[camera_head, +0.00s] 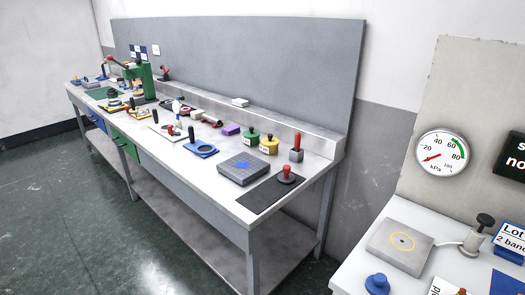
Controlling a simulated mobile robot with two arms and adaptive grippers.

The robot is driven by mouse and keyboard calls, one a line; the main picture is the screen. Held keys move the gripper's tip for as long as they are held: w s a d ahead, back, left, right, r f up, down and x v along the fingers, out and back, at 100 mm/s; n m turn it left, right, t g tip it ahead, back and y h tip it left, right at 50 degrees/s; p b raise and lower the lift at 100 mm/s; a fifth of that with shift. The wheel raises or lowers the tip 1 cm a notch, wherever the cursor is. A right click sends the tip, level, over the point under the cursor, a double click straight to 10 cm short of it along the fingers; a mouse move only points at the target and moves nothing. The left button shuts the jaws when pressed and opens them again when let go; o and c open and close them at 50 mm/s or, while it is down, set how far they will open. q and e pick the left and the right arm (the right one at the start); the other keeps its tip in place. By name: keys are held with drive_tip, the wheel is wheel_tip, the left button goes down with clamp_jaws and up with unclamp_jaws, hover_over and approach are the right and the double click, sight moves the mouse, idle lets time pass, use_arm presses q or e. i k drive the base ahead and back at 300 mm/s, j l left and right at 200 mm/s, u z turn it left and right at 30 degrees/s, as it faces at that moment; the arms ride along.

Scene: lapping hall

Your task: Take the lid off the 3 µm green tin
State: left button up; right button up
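A small green tin (251,138) with a dark knob on top stands near the back of the long workbench, right of the bench's middle. Its lid appears to be on, and its label is too small to read. A yellow tin (269,146) of like shape stands close on its right. Neither of my grippers shows in this view.
The long workbench (225,200) holds a purple block (231,129), a grey plate with a blue mark (247,167), a red-handled tool (297,148), a dark mat (262,196) and a green press (143,80). Another table (352,278) stands right. Green floor (60,200) is clear in front.

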sight(251, 133)
drive_tip(key=i+j+z, duration=0.15)
drive_tip(key=z, duration=0.35)
drive_tip(key=i+j+z, duration=0.1)
drive_tip(key=j+z, duration=0.2)
drive_tip(key=z, duration=0.15)
drive_tip(key=i+j+z, duration=0.1)
drive_tip(key=j+z, duration=0.2)
drive_tip(key=z, duration=0.2)
